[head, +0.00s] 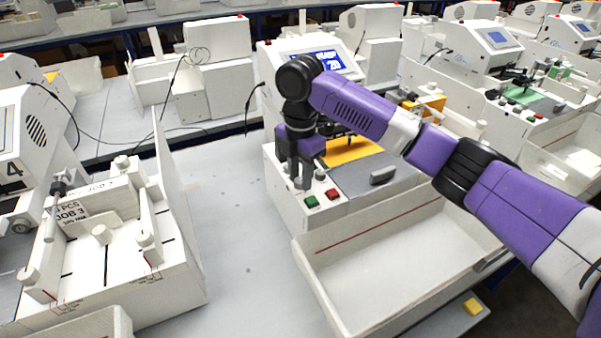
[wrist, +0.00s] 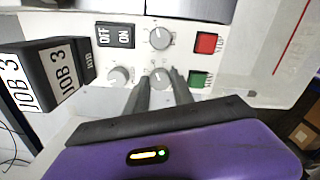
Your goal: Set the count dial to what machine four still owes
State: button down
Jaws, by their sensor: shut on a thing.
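My gripper (head: 302,183) points down at the front control panel of the middle machine. In the wrist view its two fingers (wrist: 162,80) close around a grey dial (wrist: 160,77). That dial's label is too small to read. Two other grey dials, an upper one (wrist: 160,37) and a left one (wrist: 118,76), sit near it. The machine's blue screen (head: 330,62) is partly hidden by my arm; it seems to read 20. A machine marked 4 (head: 13,170) stands at the left.
A green button (head: 311,201) and a red button (head: 332,194) sit beside my gripper. An ON/OFF switch (wrist: 115,36) and a JOB 3 block (wrist: 60,70) are near the dials. An empty white tray (head: 385,262) stands in front. Bare table (head: 225,225) lies to the left.

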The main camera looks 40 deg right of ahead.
dwell(0.3)
jog(key=c, duration=1.1)
grip_release()
jog(key=shift+r, duration=0.1)
notch_tip(320, 180, up, 8)
jog(key=shift+f+b, duration=0.2)
jog(key=shift+b, duration=0.2)
